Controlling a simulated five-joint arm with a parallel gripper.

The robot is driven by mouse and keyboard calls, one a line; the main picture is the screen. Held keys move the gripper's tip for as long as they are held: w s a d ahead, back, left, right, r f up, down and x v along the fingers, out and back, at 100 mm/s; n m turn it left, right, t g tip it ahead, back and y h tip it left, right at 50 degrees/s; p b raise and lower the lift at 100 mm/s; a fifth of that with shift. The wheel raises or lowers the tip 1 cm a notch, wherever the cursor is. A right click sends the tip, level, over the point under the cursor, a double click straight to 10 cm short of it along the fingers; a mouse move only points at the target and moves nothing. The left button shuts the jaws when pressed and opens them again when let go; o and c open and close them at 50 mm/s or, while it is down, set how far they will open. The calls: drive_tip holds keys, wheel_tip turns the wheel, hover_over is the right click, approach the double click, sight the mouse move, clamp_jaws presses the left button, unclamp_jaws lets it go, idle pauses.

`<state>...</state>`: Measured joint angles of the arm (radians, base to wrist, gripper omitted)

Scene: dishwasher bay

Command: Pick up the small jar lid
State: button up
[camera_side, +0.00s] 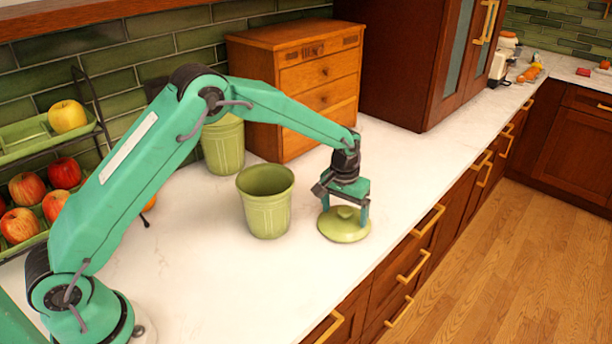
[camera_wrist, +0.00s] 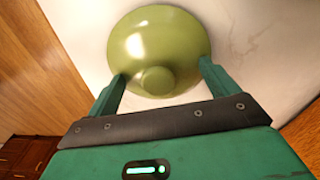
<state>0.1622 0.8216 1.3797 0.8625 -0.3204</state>
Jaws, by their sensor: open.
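The small jar lid (camera_side: 343,229) is green and round with a knob in its middle. It lies on the white counter near the front edge, knob up. In the wrist view the lid (camera_wrist: 155,45) fills the upper middle, and its knob is between the fingers. My gripper (camera_side: 347,208) is directly above the lid, pointing down, with its fingers apart. In the wrist view my gripper (camera_wrist: 160,80) has one finger at each side of the lid's near part. I cannot tell whether the fingertips touch the lid.
An open green jar (camera_side: 266,205) stands just left of the lid. Another green jar (camera_side: 223,148) is behind it, beside a wooden drawer chest (camera_side: 295,80). A fruit rack (camera_side: 40,143) is at the left. The counter right of the lid is clear.

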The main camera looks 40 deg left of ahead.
sight(345, 209)
idle(0.4)
drive_tip(key=c, duration=1.3)
drive_tip(key=shift+s+f, duration=0.1)
drive_tip(key=shift+f, duration=0.05)
drive_tip(key=shift+c, duration=1.5)
drive_tip(key=shift+r, duration=0.35)
clamp_jaws()
wheel_tip(345, 209, up, 3)
drive_tip(key=shift+r, duration=0.1)
drive_tip(key=s+d+r, duration=0.7)
drive_tip(key=d, duration=0.2)
drive_tip(key=shift+s+r, duration=0.2)
drive_tip(key=shift+r, duration=0.05)
